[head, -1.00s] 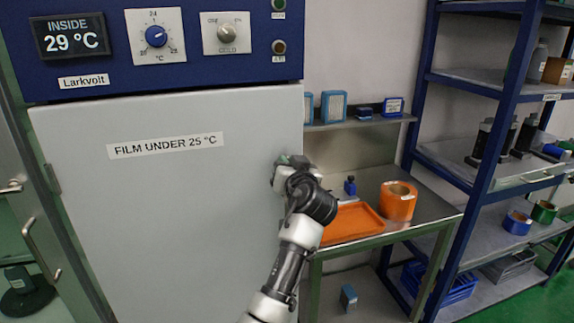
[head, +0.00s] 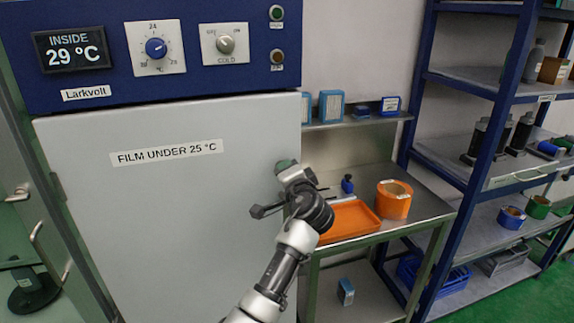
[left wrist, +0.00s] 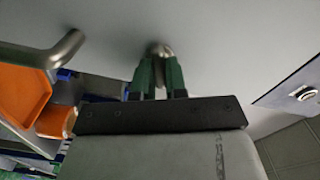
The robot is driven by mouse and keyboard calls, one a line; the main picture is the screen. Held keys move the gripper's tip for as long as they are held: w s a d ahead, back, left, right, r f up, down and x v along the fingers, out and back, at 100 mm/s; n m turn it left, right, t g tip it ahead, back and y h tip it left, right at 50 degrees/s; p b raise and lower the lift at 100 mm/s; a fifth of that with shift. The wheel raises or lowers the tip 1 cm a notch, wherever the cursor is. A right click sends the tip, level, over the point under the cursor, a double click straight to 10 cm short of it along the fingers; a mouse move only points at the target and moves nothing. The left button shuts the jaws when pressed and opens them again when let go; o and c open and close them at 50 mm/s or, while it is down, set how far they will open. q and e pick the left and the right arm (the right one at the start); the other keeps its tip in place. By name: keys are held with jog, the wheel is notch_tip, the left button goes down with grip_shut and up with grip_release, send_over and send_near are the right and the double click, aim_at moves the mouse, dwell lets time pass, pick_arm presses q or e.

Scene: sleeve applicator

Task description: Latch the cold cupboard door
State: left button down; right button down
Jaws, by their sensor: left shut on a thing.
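The cold cupboard's grey door (head: 165,230), labelled "FILM UNDER 25 °C", looks flush with its frame in the head view; whether it is latched I cannot tell. My left gripper (head: 286,166) is at the door's right edge, below the blue panel. In the left wrist view, the gripper's green fingers (left wrist: 160,75) are shut on a rounded metal handle piece (left wrist: 160,48) against the pale door surface (left wrist: 215,45). The fingers hide most of that piece. A bent metal bar (left wrist: 50,55) shows to its left. My right gripper is not in view.
The blue control panel (head: 110,95) is above the door. A steel bench (head: 405,215) with an orange tray (head: 350,220) and orange roll (head: 394,200) stands close right of my arm. A blue-framed shelf rack (head: 478,140) is further right.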

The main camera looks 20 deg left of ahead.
pick_arm(q)
jog(key=m+p, duration=0.2)
jog(key=m, duration=0.2)
jog(key=shift+a+r+p, duration=0.1)
jog(key=shift+r+p, duration=0.05)
jog(key=shift+p, duration=0.15)
jog(key=shift+m, duration=0.4)
jog(key=c, duration=1.3)
grip_release()
jog(key=shift+w, duration=0.1)
jog(key=shift+o, duration=0.7)
jog(key=shift+a+f, duration=0.1)
jog(key=shift+f, duration=0.1)
